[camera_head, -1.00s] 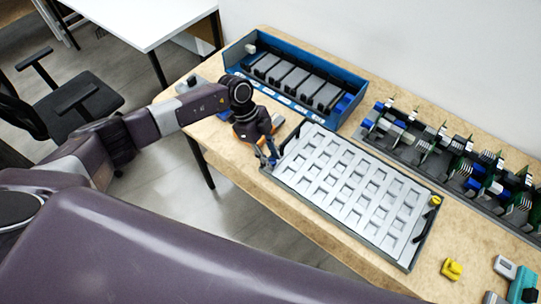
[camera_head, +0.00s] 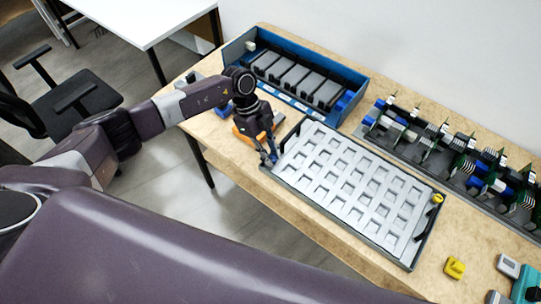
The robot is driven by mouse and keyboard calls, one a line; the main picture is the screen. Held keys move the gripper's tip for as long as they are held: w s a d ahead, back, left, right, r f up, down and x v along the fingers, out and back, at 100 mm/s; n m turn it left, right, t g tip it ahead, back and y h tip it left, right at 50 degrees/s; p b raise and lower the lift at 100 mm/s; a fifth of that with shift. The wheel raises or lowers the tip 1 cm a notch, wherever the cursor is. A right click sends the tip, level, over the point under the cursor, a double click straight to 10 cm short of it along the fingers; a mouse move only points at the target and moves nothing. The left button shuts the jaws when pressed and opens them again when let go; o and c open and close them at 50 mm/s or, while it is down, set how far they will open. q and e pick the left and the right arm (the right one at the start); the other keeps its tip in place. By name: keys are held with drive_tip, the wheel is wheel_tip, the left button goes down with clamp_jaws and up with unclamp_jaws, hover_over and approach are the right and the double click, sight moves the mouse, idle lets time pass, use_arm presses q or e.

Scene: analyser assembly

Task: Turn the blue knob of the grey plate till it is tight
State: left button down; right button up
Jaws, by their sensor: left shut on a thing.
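The grey plate (camera_head: 350,184) with rows of square recesses lies on the wooden table, framed by a dark rim. My left gripper (camera_head: 270,158) points down at the plate's near left corner. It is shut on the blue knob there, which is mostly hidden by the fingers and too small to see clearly. A yellow knob (camera_head: 437,198) shows at the plate's right corner. My right gripper is not in view; a large dark arm link crosses the bottom of the picture.
A blue bin (camera_head: 359,98) with grey modules stands behind the plate. A rack of boards (camera_head: 450,150) lies along the wall at the right. A yellow piece (camera_head: 454,268) and a teal device (camera_head: 526,283) lie at the front right. An orange thing is partly hidden beside my left gripper.

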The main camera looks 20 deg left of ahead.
use_arm(q)
drive_tip(key=m+g+b, duration=0.1)
drive_tip(key=m+b, duration=0.1)
drive_tip(key=m, duration=0.1)
drive_tip(key=shift+w+f+y+b, duration=0.1)
drive_tip(key=shift+w+y+b, duration=0.05)
drive_tip(key=shift+y+b, duration=0.25)
drive_tip(key=shift+d+m+g+b, duration=0.1)
drive_tip(key=shift+m+g+b, duration=0.3)
drive_tip(key=shift+m, duration=0.5)
drive_tip(key=c, duration=2)
unclamp_jaws()
drive_tip(key=shift+c, duration=0.2)
drive_tip(key=shift+r, duration=0.2)
drive_tip(key=v, duration=1.2)
